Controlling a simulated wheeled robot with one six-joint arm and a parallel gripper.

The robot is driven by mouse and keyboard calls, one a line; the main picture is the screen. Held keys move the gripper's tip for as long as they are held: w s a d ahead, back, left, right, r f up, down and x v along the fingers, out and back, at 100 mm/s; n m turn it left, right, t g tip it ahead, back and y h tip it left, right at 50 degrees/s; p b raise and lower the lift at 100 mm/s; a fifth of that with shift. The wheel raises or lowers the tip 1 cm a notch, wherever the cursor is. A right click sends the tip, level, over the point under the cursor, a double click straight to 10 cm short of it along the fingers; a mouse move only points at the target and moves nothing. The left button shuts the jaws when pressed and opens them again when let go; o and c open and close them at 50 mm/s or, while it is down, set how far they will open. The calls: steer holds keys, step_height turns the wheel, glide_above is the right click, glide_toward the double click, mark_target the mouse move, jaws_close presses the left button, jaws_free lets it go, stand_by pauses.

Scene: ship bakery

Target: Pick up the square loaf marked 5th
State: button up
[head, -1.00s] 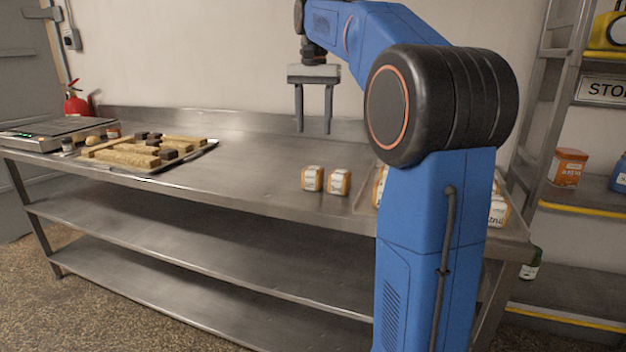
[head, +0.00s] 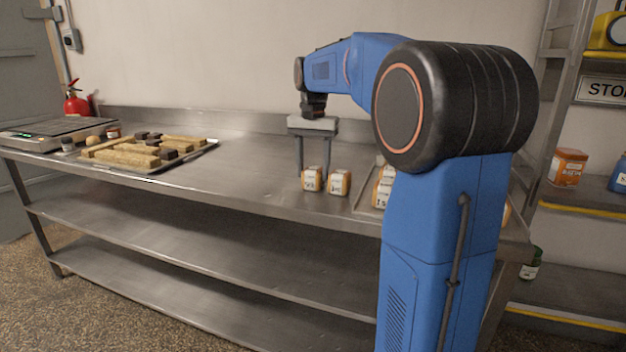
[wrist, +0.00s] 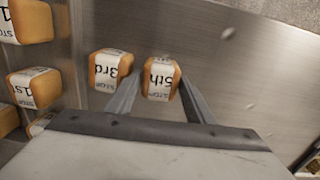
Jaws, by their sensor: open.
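The square loaf marked 5th (wrist: 160,80), orange-brown with a white printed band, stands on the steel table. In the head view it is the left one of two small loaves (head: 312,180). My gripper (head: 313,166) is open and points down over it. In the wrist view its fingers (wrist: 160,70) show on either side of the 5th loaf. I cannot tell whether they touch it.
More banded loaves, one marked 1st (wrist: 36,88), stand on a tray (head: 366,202) at the right, partly behind my arm. A tray of dark and golden bars (head: 208,146) and a scale (head: 50,132) are at the left. The table between is clear.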

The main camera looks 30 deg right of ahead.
steer(key=shift+f, duration=0.95)
steer(key=c, duration=0.7)
